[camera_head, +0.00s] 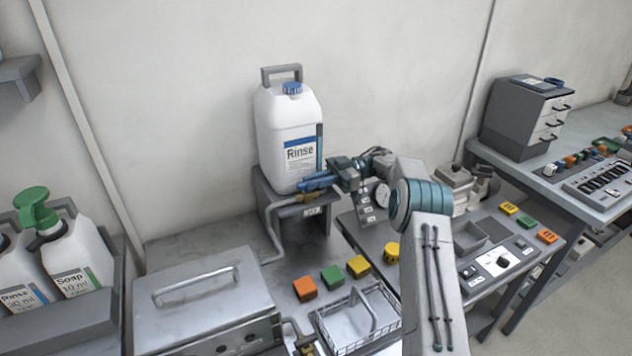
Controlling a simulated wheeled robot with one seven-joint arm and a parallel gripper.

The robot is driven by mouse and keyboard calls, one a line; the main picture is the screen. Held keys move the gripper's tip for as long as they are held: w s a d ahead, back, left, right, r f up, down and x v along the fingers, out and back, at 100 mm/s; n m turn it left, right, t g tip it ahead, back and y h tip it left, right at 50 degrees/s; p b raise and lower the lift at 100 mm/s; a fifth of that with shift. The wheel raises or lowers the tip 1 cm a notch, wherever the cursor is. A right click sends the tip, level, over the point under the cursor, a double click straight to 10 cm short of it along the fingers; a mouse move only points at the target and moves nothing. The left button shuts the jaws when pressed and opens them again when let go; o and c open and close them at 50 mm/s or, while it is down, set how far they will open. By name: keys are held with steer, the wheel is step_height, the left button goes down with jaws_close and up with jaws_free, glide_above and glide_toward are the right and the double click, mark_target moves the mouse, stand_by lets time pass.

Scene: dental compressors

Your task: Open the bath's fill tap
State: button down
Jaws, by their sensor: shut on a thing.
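A white Rinse jug (287,125) with a blue cap stands on a grey raised stand (262,189) against the wall. At the jug's foot is the fill tap, with a blue lever (316,183) and a small brass body below it. A grey pipe (270,226) runs from there down towards the metal bath (200,285) at lower left, whose lid is on. My gripper (331,178) reaches in from the right and is shut on the blue lever. The lever looks roughly level; its exact turn is hard to tell, as the jaws cover part of it.
Orange, green and yellow blocks (332,277) and a wire basket (355,317) are right of the bath. A gauge panel (374,200) is close behind my gripper.

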steer(key=shift+r, duration=0.1)
stand_by(0.4)
steer(key=c, duration=1.4)
jaws_free()
steer(key=shift+c, duration=0.2)
steer(key=shift+r, duration=0.2)
steer(key=s+d+r+b, duration=0.1)
steer(key=s+d+r, duration=0.3)
steer(key=d+r, duration=0.6)
steer(key=shift+d+r, duration=0.3)
steer(key=shift+d, duration=0.05)
steer(key=shift+s, duration=0.1)
